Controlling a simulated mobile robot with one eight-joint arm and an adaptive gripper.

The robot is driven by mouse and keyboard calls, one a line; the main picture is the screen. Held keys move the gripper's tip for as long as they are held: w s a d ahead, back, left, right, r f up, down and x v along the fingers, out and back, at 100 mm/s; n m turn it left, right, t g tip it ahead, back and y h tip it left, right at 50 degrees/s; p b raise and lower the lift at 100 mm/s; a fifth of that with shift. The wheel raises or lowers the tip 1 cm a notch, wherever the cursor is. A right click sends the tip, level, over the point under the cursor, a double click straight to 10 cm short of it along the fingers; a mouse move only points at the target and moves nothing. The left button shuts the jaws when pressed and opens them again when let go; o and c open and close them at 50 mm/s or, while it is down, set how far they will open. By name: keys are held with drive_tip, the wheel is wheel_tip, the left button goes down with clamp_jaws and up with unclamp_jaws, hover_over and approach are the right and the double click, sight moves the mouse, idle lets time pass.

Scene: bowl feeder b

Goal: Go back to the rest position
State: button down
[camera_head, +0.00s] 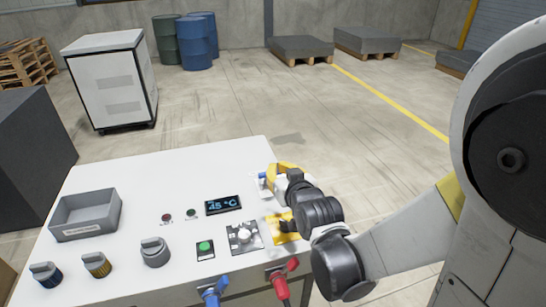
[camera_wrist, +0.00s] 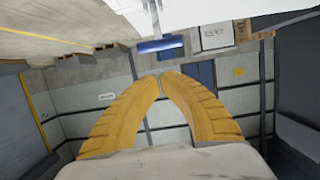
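My gripper (camera_head: 270,172) is above the right part of the white control panel (camera_head: 130,185) in the head view, near its far right edge. Its yellow fingers (camera_wrist: 160,76) curve together in the wrist view, with their tips meeting or nearly meeting. Nothing shows between them. My arm comes in from the right, and my wrist hides part of the panel's right side and part of a yellow plate (camera_head: 280,232).
The panel carries a grey tray (camera_head: 85,226), a display (camera_head: 223,205) reading 45 °C, a green button (camera_head: 204,246), several knobs, and blue (camera_head: 211,296) and red (camera_head: 282,270) handles in front. A white cabinet (camera_head: 110,82) stands behind.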

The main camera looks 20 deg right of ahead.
drive_tip(key=shift+v, duration=0.95)
drive_tip(key=shift+s+f, duration=0.15)
drive_tip(key=shift+f, duration=0.05)
drive_tip(key=s+g, duration=0.7)
drive_tip(key=s, duration=1.2)
drive_tip(key=shift+a+r+g, duration=0.2)
drive_tip(key=shift+r+g, duration=0.05)
drive_tip(key=shift+g, duration=0.05)
drive_tip(key=shift+s, duration=0.1)
